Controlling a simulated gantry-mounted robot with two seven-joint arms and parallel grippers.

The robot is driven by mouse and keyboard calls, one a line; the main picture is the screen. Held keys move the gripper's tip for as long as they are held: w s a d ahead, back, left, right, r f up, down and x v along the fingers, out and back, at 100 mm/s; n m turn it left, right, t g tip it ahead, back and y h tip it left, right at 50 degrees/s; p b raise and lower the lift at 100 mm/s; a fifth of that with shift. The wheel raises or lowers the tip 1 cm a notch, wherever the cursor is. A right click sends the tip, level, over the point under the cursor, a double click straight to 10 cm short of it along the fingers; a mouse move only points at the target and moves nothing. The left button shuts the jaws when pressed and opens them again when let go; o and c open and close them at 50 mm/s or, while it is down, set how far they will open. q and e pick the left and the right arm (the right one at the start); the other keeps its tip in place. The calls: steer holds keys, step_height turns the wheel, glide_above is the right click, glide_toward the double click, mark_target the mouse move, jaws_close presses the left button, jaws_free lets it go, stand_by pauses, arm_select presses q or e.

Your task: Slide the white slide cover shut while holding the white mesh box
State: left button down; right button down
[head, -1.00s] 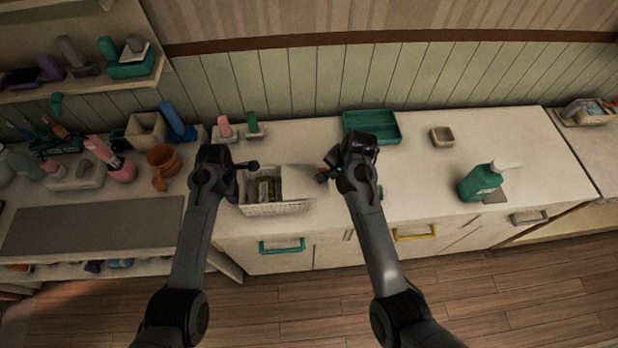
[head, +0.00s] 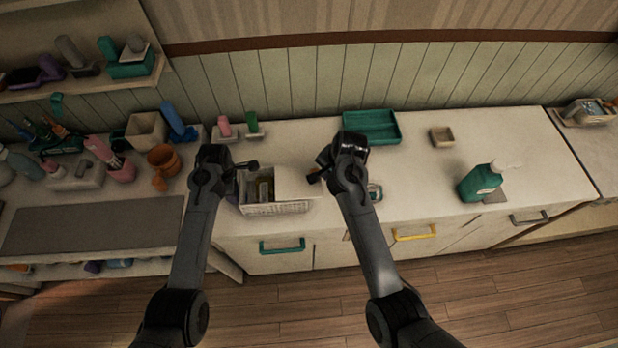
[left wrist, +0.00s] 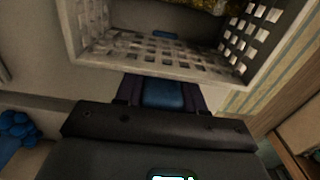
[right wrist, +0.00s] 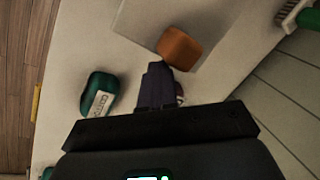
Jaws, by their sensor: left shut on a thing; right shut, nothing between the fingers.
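The white mesh box (head: 275,208) stands near the counter's front edge, with brownish items showing through its open left part. My left gripper (head: 253,165) is shut on its left wall; the mesh wall (left wrist: 150,55) lies just ahead of the fingers in the left wrist view. The flat white slide cover (head: 297,183) lies over the right part of the box. In the right wrist view the cover (right wrist: 150,20) carries an orange knob (right wrist: 180,48). My right gripper (head: 316,176) is shut and empty, its fingertips right beside the knob; contact is hard to tell.
A teal labelled item (right wrist: 100,92) lies on the counter near the right gripper. A teal tray (head: 371,126) and small beige dish (head: 441,136) stand behind. An orange mug (head: 163,160) and other clutter fill the left.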

mark_target(300, 178)
arm_select(q)
steer(key=shift+s+f, duration=0.1)
steer(key=shift+f, duration=0.05)
arm_select(e)
steer(key=shift+a, duration=3.85)
steer(key=shift+d, duration=0.2)
steer(key=shift+r, duration=0.15)
steer(key=shift+r, duration=1.6)
steer(key=v, duration=0.3)
steer(key=shift+w+d+r, duration=0.2)
steer(key=shift+w+r, duration=0.1)
arm_select(q)
steer(key=c, duration=0.6)
jaws_free()
